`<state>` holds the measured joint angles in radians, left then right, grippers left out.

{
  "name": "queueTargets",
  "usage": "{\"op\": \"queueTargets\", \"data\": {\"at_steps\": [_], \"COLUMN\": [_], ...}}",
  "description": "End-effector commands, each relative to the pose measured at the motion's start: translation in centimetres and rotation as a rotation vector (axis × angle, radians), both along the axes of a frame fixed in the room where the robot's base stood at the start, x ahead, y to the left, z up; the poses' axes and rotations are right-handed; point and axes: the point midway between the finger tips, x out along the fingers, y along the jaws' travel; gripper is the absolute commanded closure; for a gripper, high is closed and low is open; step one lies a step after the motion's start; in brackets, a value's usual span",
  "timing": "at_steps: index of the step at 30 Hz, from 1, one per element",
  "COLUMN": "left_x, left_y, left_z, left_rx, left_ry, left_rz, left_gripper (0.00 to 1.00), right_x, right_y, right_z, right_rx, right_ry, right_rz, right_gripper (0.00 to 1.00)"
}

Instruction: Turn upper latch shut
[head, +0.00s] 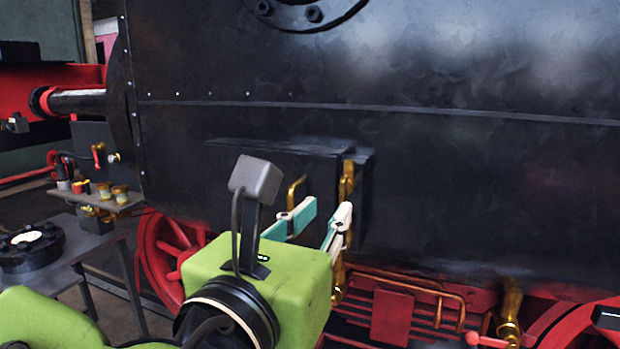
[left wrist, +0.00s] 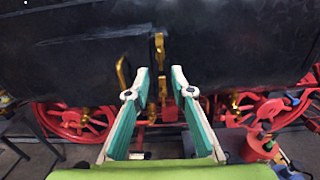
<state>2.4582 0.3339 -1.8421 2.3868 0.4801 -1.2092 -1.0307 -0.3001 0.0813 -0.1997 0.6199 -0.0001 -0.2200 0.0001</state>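The upper latch (head: 348,178) is a brass piece at the right edge of a dark box panel (head: 235,165) on the engine's side. It stands roughly upright and also shows in the left wrist view (left wrist: 159,45), beyond the fingertips. My left gripper (head: 328,207) is open and empty, with teal and white fingers spread in front of and just below the latch. In the left wrist view the gap between the fingertips (left wrist: 160,71) lines up with the latch. I cannot tell whether a finger touches it. My right gripper is not in view.
A brass handle (head: 296,191) stands left of the latch. Lower brass fittings (head: 338,280) are partly hidden by my gripper. Red wheels (head: 170,255) and brass pipes (head: 430,288) lie below. A grey side table (head: 75,245) with a round dark part stands at left.

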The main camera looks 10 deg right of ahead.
Motion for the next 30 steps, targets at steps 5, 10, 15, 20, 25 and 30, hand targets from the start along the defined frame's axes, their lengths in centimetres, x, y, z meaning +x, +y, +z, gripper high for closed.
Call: {"op": "queueTargets", "data": {"at_steps": [5,10,15,20,25,30], "left_x": [3.2,5.3,6.3,6.5,6.5,6.4], "left_y": [-2.2,-3.6,-4.3,-4.4,-4.4,-4.4], "left_z": [0.2,0.2,0.1,-0.1,0.0,0.0], "left_rx": [0.002,0.001,-0.001,0.0,-0.001,-0.001], "left_ry": [0.002,0.001,0.001,0.0,0.001,0.0], "left_rz": [0.001,0.0,0.0,-0.001,-0.001,-0.001], "left_gripper": [0.78,0.78,0.78,0.78,0.83,1.0], "right_x": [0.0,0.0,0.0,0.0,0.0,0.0], "right_y": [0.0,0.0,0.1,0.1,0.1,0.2], "right_z": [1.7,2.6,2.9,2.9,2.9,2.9], "right_rx": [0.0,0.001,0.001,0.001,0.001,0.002], "right_ry": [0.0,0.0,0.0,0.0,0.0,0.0], "right_rz": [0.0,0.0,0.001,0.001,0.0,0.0], "right_gripper": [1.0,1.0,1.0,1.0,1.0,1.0]}}
